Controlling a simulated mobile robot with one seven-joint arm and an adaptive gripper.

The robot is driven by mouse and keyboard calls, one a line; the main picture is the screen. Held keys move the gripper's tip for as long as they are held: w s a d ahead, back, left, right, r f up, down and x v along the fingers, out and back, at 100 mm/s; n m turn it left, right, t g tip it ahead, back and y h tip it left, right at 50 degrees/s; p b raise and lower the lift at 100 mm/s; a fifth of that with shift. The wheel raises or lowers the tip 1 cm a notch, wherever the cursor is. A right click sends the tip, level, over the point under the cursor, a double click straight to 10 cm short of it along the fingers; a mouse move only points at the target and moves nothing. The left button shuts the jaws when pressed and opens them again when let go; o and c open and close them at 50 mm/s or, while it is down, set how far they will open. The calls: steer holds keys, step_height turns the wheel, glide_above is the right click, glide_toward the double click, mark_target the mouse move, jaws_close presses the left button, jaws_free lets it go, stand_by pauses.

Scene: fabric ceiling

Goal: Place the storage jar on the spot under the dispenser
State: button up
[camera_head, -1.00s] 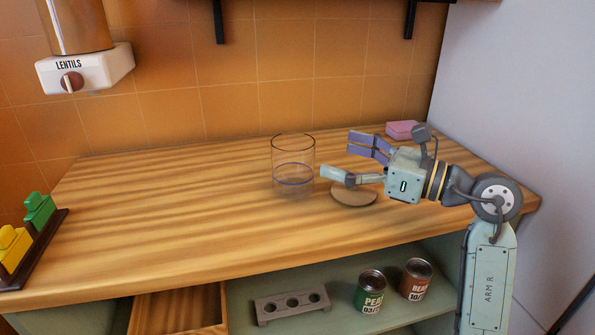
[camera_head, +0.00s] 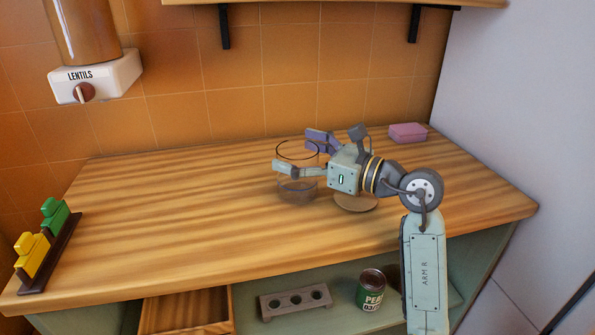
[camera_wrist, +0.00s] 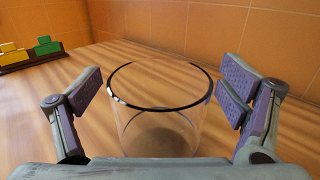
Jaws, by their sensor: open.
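The storage jar (camera_head: 297,190) is a clear glass cylinder with a dark rim, standing upright on the wooden counter. In the wrist view the jar (camera_wrist: 160,125) sits between the two spread fingers, with a gap on each side. My gripper (camera_head: 297,157) is open around the jar's upper part and does not grip it. It also shows in the wrist view (camera_wrist: 160,95). The dispenser (camera_head: 95,78), a white box marked LENTILS with a brown knob, hangs on the wall at the upper left. The counter spot below it shows no clear mark.
A round wooden disc (camera_head: 355,203) lies under my wrist. A pink block (camera_head: 408,132) is at the back right. A dark rack (camera_head: 50,255) with yellow and green pieces stands at the left edge. The counter's left and middle (camera_head: 180,215) are clear.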

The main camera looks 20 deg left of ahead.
steer(key=shift+c, duration=0.5)
steer(key=c, duration=1.9)
